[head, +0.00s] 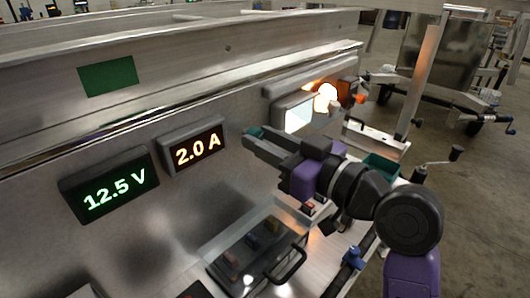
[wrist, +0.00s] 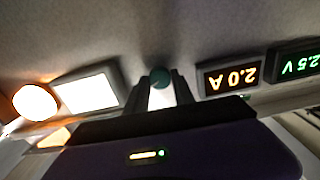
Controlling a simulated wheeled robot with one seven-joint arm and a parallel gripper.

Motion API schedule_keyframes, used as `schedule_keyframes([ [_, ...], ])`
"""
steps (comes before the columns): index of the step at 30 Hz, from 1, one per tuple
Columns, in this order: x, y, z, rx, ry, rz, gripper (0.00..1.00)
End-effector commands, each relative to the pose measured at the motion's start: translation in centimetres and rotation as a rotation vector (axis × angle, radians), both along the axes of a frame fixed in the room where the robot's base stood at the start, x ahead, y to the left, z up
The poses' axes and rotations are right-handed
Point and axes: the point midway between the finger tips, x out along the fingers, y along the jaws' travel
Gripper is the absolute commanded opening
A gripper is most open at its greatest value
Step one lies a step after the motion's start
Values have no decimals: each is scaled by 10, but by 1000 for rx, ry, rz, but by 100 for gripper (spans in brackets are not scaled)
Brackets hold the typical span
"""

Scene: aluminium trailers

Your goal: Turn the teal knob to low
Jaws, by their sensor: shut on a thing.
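The teal knob (head: 255,132) sits on the upright metal panel, between the 2.0 A display and a lit white panel. My gripper (head: 250,140) reaches it from the right and is shut on it. In the wrist view the round teal knob (wrist: 159,77) shows between the tips of the two fingers (wrist: 160,88). The fingers hide much of the knob in the head view. I cannot make out any pointer or low mark on it.
The 2.0 A display (head: 192,149) and the 12.5 V display (head: 108,189) are left of the knob. The lit white panel (head: 298,116) and a glowing round lamp (head: 326,97) are to its right. A clear-lidded box (head: 252,245) with a black handle stands below.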

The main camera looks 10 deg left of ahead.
Motion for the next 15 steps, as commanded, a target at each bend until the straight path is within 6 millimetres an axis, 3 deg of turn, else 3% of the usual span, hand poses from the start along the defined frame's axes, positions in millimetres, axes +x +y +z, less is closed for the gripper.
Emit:
schedule_keyframes([
  [1,0,0,-7,-29,-33,1,0],
  [15,0,1,-7,-304,-385,1,0],
])
